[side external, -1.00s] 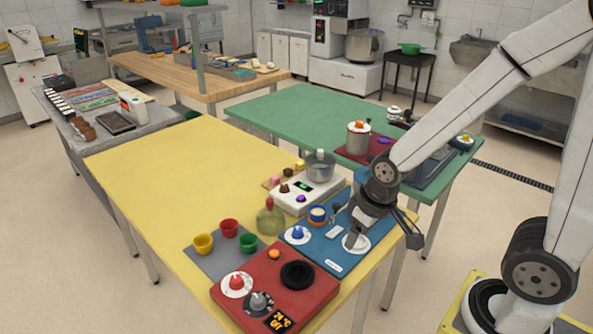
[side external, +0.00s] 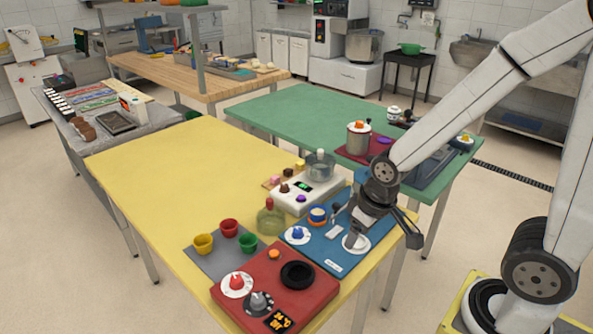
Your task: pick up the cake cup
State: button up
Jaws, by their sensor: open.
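Several small cups stand on a grey mat on the yellow table: a yellow cup (side external: 203,244), a red cup (side external: 229,227) and a green cup (side external: 248,242). I cannot tell which one is the cake cup. My gripper (side external: 346,228) is open, low over the blue panel (side external: 322,257) and close to its right-hand white dial (side external: 362,246). It is to the right of the cups and well apart from them. The arm hides part of the panel's right side, and I see nothing held between the fingers.
A red panel (side external: 328,296) with dials and a black ring sits at the table's front. A greenish bottle (side external: 270,220) stands between the cups and blue panel. A white scale (side external: 296,196) with a pot is behind. The yellow table (side external: 170,180) is clear at left.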

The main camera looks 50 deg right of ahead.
jog(key=o, duration=0.4)
jog(key=shift+w, duration=0.1)
jog(key=n+g, duration=0.3)
jog(key=n, duration=0.9)
send_near(318, 210)
jog(key=s+a, duration=0.2)
jog(key=shift+w+d+f, duration=0.1)
jog(key=shift+f, duration=2)
jog(key=shift+w+d+f, duration=0.1)
jog(key=shift+w+f, duration=0.05)
jog(key=shift+f, duration=1.95)
